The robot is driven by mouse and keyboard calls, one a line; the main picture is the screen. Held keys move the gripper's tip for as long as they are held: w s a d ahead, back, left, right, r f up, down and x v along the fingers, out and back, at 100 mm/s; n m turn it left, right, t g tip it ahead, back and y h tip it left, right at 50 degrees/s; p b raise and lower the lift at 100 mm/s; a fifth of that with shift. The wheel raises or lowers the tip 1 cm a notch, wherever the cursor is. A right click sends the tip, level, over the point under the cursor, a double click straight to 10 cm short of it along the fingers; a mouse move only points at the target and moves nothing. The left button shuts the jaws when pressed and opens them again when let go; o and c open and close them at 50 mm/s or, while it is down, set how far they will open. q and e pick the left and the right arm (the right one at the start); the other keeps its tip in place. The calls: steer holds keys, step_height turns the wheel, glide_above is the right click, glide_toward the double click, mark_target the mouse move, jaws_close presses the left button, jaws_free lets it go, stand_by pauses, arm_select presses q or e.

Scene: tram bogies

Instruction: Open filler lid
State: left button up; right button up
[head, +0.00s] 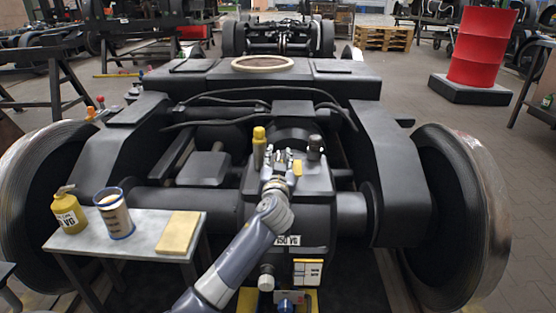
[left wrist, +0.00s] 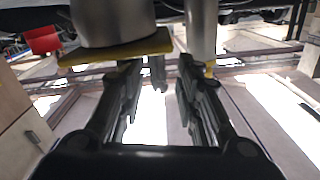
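My left gripper (head: 282,158) is over the top of the black gearbox housing (head: 312,212). In the left wrist view its two fingers (left wrist: 158,82) are apart, with no object clearly held between them. A flat yellow lid-like plate (left wrist: 118,49) sits against the end of a wide grey cylinder (left wrist: 112,20), close to the fingertips. A small dark piece shows between the tips; I cannot tell whether a finger touches it. In the head view a yellow part (head: 297,168) shows beside the gripper, partly hidden by it. My right gripper is not in view.
A yellow upright fitting (head: 259,147) and a dark knob (head: 315,147) flank the gripper. Large wheels stand at both sides. A red drum (head: 482,46) is behind right.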

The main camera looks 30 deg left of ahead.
arm_select(q)
steer(key=shift+x, duration=0.75)
